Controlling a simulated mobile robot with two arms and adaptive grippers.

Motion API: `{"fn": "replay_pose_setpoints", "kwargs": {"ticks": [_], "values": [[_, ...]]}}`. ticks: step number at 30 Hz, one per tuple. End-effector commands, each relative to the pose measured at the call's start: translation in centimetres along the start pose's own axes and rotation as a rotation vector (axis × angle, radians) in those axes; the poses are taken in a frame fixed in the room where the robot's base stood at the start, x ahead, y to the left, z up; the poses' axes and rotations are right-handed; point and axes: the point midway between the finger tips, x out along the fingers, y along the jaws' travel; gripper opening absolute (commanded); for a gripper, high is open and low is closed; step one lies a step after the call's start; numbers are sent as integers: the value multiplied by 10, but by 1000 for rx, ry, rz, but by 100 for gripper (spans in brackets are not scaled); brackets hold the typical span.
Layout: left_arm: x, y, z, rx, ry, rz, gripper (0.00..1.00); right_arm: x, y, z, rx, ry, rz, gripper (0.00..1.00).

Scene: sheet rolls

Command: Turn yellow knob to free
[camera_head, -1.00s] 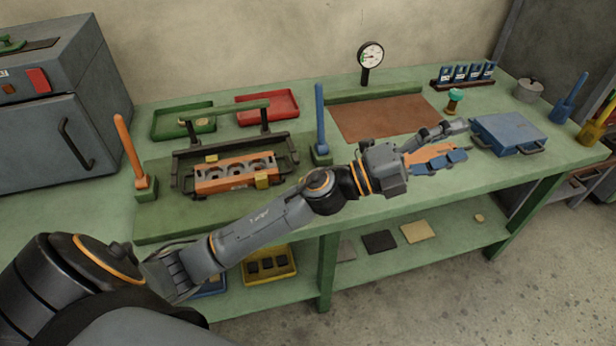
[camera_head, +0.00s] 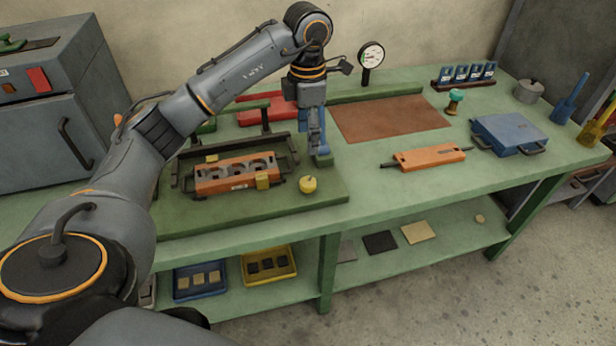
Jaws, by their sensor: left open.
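The yellow knob (camera_head: 308,184) is a small round knob near the front right of the dark green base plate (camera_head: 220,217). Next to it, on its left, sits an orange fixture (camera_head: 207,184) with round recesses and small yellow blocks. My left gripper (camera_head: 318,146) points down, open, behind and above the knob and apart from it. Whether the fingers touch the lever, I cannot tell. My right gripper is not in view.
A dark frame with a handle stands around the orange fixture. An orange roller tool (camera_head: 428,158) and a blue case (camera_head: 508,134) lie to the right. A gauge (camera_head: 371,60) stands at the back.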

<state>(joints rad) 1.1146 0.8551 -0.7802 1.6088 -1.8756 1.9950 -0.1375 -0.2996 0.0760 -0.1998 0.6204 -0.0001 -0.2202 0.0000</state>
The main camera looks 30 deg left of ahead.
Motion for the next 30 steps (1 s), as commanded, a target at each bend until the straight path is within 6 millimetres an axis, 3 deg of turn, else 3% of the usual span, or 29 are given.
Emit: {"fn": "replay_pose_setpoints", "kwargs": {"ticks": [5,19,24,30], "values": [[18,0,-2,-2,10,-1,62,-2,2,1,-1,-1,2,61],[112,-1,-2,1,8,-3,62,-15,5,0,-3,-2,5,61],[130,-1,-1,0,4,-1,62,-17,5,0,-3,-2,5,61],[138,0,-2,0,5,0,62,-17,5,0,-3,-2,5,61]]}}
